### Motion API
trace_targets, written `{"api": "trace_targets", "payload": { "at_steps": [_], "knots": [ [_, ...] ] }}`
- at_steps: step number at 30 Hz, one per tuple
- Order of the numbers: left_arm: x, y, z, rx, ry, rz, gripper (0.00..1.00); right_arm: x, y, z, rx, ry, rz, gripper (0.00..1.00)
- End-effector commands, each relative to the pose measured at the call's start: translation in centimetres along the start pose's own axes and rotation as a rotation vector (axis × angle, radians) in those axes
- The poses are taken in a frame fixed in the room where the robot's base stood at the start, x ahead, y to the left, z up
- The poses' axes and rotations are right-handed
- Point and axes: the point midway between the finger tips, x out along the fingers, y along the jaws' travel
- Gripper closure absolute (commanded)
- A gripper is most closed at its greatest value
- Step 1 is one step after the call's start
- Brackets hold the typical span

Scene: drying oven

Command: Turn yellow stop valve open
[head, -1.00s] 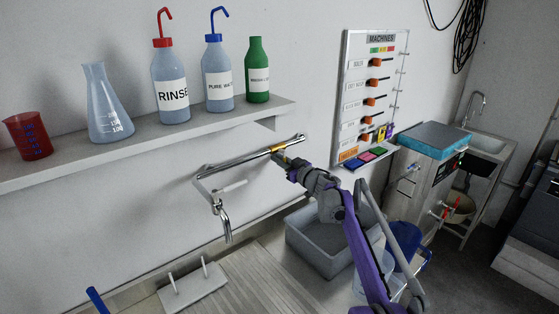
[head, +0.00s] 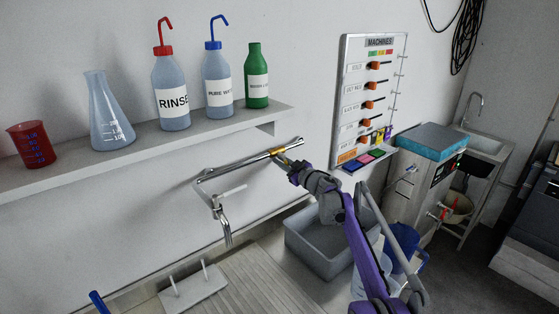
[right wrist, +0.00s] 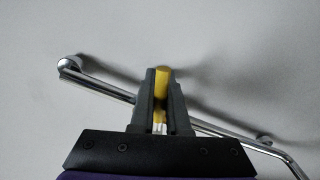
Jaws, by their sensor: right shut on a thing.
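The yellow stop valve (head: 277,151) sits on a chrome pipe (head: 235,167) along the wall below the shelf. In the right wrist view its yellow handle (right wrist: 162,82) stands between the fingers, across the line of the pipe (right wrist: 105,87). My right gripper (head: 284,157) is at the valve, and the right wrist view shows its fingers (right wrist: 160,105) shut on the yellow handle. The fingers hide part of the valve body. My left gripper does not show in the head view.
A shelf (head: 200,135) above the pipe holds bottles, a flask (head: 109,118) and a red beaker (head: 32,147). A tap (head: 222,222) hangs from the pipe over the sink area. A grey basin (head: 315,240) lies below my right arm. A machines board (head: 368,100) hangs to the right.

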Motion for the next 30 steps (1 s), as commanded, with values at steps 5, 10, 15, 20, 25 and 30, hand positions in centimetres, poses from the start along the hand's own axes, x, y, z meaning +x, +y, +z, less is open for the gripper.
{"api": "trace_targets", "payload": {
  "at_steps": [5, 10, 15, 20, 25, 30],
  "knots": [
    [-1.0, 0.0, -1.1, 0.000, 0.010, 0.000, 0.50, 0.1, 0.8, -0.4, -0.133, 0.001, 0.002, 1.00],
    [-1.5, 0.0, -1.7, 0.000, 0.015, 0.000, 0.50, 0.1, 1.2, -0.4, -0.241, 0.002, 0.002, 1.00],
    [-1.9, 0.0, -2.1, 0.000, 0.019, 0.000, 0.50, 0.1, 1.4, -0.5, -0.318, 0.001, 0.001, 1.00],
    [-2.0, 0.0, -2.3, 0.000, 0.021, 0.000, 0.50, 0.1, 1.6, -0.5, -0.358, 0.001, 0.001, 1.00],
    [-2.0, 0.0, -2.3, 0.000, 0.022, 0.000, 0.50, 0.0, 1.6, -0.4, -0.372, 0.001, 0.001, 1.00],
    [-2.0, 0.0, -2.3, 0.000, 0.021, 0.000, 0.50, 0.0, 1.6, -0.4, -0.373, 0.001, 0.001, 1.00]
  ]
}}
